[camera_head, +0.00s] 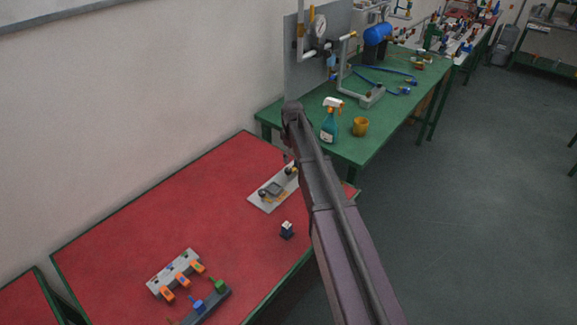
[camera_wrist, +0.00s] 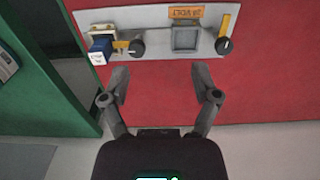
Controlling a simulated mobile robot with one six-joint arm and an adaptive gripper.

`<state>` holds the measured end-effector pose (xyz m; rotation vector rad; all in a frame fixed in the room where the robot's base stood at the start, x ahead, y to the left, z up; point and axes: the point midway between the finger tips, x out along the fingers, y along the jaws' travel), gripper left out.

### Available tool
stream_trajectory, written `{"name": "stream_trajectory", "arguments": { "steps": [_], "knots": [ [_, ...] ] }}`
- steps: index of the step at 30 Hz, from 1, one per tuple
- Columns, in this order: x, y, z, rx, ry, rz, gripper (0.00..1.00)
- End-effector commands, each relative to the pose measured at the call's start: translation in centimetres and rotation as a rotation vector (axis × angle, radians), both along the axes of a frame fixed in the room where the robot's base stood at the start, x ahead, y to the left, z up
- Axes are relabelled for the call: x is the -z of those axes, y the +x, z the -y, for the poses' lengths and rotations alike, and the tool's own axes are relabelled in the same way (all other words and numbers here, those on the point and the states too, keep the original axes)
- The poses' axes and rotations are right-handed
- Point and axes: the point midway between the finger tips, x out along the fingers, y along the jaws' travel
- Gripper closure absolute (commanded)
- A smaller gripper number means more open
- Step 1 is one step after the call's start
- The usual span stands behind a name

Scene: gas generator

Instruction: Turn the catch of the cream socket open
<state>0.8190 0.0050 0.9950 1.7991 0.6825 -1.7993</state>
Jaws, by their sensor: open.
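In the wrist view, the cream socket (camera_wrist: 103,29) is at the left end of a pale grey plate, partly hidden by a blue block. Its catch (camera_wrist: 136,47) has a black round knob and a yellow lever lying sideways, pointing left towards the socket. My gripper (camera_wrist: 166,86) is open and empty, apart from the plate in the picture. In the head view my arm covers the gripper.
A grey socket labelled "24 VOLT" (camera_wrist: 186,38) has a second catch (camera_wrist: 225,42) with its yellow lever upward. The blue block (camera_wrist: 100,48) with a white face is by the plate's left edge. The red table (camera_head: 150,230) holds other fixtures; a green table (camera_head: 345,148) stands beyond.

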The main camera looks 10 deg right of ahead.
Motion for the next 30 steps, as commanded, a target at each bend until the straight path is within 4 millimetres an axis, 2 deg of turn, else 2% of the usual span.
{"name": "stream_trajectory", "arguments": {
  "steps": [1, 3, 8, 23, 30],
  "knots": [
    [-0.5, 2.7, -0.1, -0.041, 0.000, 0.000, 0.21],
    [-0.8, 4.5, -0.1, -0.094, 0.000, 0.000, 0.21],
    [-1.1, 6.8, -0.2, -0.168, 0.000, 0.000, 0.21],
    [-1.0, 7.0, -0.1, -0.186, 0.000, 0.000, 0.21],
    [-0.1, 7.0, -0.1, -0.185, 0.000, 0.000, 0.21]
  ]
}}
